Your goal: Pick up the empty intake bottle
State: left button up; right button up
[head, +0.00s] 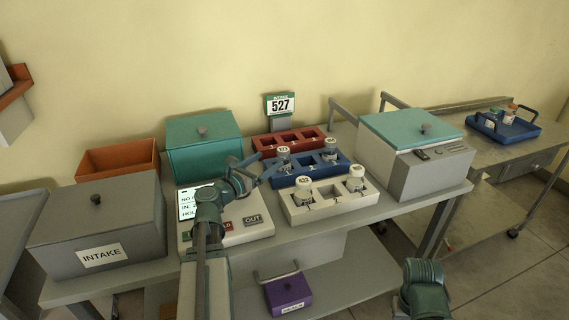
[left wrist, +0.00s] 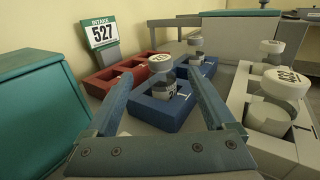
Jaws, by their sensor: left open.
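My left gripper (head: 268,164) is open and empty, its fingers pointing at the near bottle (head: 283,158) in the blue rack (head: 316,171). In the left wrist view, this bottle (left wrist: 173,82) stands upright between the lines of the two fingers, beyond their tips. It has a white numbered cap and a clear-looking body; its number is too small to read surely. A second bottle (head: 331,148) stands at the blue rack's right end. The intake sign (head: 281,105) reads 527. Which bottle is the empty intake one, I cannot tell. My right gripper is out of view.
The white rack (head: 330,208), in front, holds two capped bottles. The red rack (head: 291,141), behind, looks empty. A teal box (head: 205,145), a grey INTAKE box (head: 100,225) and a panel (head: 253,231) stand left; a teal-lidded incubator (head: 417,155) stands right.

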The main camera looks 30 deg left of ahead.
aim_at(286, 147)
pick_arm(q)
jog(key=w, duration=0.6)
jog(key=shift+w+d, duration=0.25)
jog(key=shift+d, duration=0.15)
jog(key=shift+w, duration=0.1)
jog(key=w, duration=0.4)
jog(key=shift+d+f+b, duration=0.2)
jog(key=shift+f+b, duration=0.15)
jog(key=shift+w+d, duration=0.1)
jog(key=shift+w, duration=0.4)
jog(key=shift+c, duration=0.2)
grip_shut()
